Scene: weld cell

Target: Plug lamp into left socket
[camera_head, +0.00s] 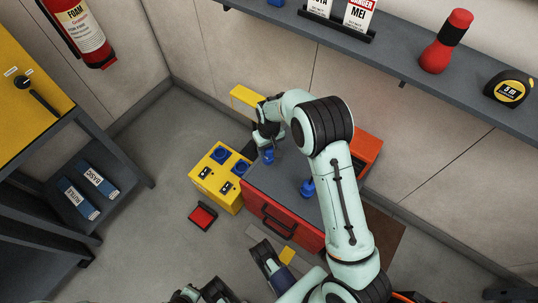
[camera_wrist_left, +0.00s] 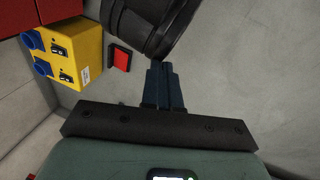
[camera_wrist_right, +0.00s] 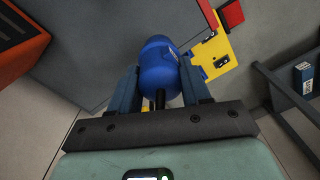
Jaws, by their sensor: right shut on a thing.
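My right gripper (camera_head: 267,140) is shut on a blue plug (camera_head: 268,156); the plug, with a black stem, also shows between the fingers in the right wrist view (camera_wrist_right: 158,70). It is over or near the grey top of the red cabinet, right of the yellow socket box (camera_head: 213,183). That box has two blue sockets on top, a left one (camera_head: 220,154) and a right one (camera_head: 241,168); both look empty. The lamp itself cannot be made out. My left gripper (camera_wrist_left: 164,84) has its fingers together, empty, in the left wrist view.
A second blue plug (camera_head: 307,188) stands on the red cabinet (camera_head: 285,222). A red-and-black item (camera_head: 203,216) lies on the floor. A yellow case (camera_head: 243,97) and an orange box (camera_head: 367,148) stand behind. A wall shelf (camera_head: 400,62) overhangs; a dark rack (camera_head: 75,150) stands left.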

